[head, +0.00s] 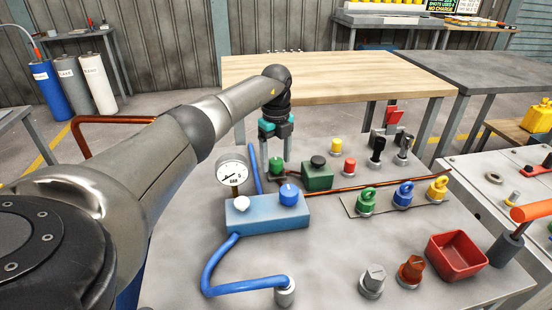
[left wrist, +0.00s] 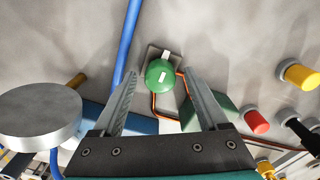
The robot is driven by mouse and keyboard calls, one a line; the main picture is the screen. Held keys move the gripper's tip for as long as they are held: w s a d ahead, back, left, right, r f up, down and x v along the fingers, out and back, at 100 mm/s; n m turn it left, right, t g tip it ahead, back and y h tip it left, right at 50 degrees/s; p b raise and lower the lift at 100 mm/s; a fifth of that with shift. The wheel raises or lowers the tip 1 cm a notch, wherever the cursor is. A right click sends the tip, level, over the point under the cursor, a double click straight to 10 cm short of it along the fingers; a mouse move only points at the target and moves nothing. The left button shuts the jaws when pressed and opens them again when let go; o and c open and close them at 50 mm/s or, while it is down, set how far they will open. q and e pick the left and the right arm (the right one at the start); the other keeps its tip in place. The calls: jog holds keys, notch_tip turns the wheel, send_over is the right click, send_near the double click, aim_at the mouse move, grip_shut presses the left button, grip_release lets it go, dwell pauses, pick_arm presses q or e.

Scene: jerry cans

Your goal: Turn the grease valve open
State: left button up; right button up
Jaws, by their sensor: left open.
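A round green knob (head: 276,165) with a white mark stands on a small plate on the grey panel table. No label on it can be read, so I cannot tell for sure that it is the grease valve. My left gripper (head: 275,154) points down over this knob, open and empty. In the left wrist view the green knob (left wrist: 159,74) shows between the two spread fingertips, with a gap on each side. The knob's white mark points roughly up and down in that view. My right gripper is not in view.
A green box with a black knob (head: 317,174) stands close right of the knob. A pressure gauge (head: 232,173) and a blue block (head: 266,213) with hose are nearer. Colored knobs and a red bin (head: 458,257) lie to the right.

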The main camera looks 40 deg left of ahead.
pick_arm(q)
grip_shut()
dwell(0.6)
